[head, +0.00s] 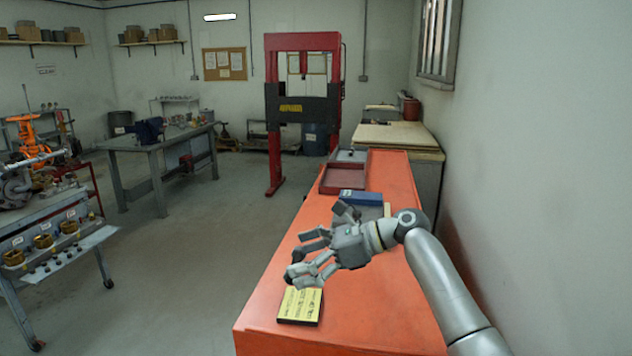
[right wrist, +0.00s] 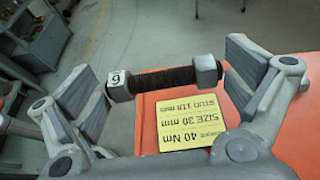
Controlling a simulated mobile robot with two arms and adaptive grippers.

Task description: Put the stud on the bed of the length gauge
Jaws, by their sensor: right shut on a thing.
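The stud (right wrist: 165,78) is a dark threaded rod with a grey nut at each end, the left one bearing a white tag with a digit. In the right wrist view it lies crosswise between the finger pads of my right gripper (right wrist: 168,86), which is shut on it. I cannot identify the length gauge for sure. My left gripper is not in view.
A yellow card (head: 300,305) with stud size and torque lies on the orange bench (head: 375,310), below the gripper; it also shows in the right wrist view (right wrist: 190,122). A blue box (head: 361,197) and dark red tray (head: 343,178) are farther back. A wall is close on the right.

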